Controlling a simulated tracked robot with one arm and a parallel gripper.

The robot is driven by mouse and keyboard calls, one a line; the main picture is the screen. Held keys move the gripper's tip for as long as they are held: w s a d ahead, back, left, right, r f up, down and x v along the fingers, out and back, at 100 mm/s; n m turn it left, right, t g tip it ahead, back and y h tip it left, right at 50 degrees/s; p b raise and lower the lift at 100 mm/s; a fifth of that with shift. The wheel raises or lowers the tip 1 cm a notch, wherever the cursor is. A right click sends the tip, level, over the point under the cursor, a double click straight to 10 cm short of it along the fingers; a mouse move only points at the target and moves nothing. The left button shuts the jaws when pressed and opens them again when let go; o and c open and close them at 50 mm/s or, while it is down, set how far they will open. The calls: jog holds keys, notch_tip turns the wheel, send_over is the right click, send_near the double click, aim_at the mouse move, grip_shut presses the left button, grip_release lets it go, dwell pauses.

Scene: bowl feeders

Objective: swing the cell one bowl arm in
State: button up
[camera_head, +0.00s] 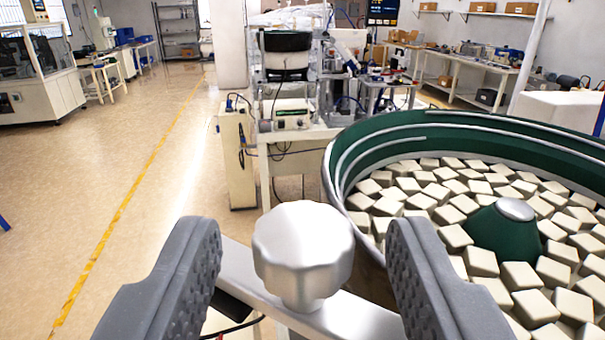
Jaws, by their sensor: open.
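My gripper (305,262) is open, with its two grey ridged fingers at the bottom of the view. A pale lobed knob (303,250) appears between the fingers, with a visible gap on each side. The knob sits on a flat silver arm (360,322) that runs from left of the knob toward the lower right, beside the bowl. The green bowl (400,150) at the right holds many pale blocks around a green centre cone (505,230). The fingers hide parts of the silver arm and the bowl's near side.
A white workbench (300,135) with equipment stands behind the bowl. A pale cabinet (237,160) stands at its left end. The floor (150,180) on the left is clear, with a yellow line along it. A machine (40,90) stands at the far left.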

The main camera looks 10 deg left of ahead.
jog(key=shift+w+a, duration=0.15)
jog(key=shift+w, duration=0.9)
grip_shut()
jog(key=shift+a, duration=0.1)
jog(key=shift+f, duration=0.1)
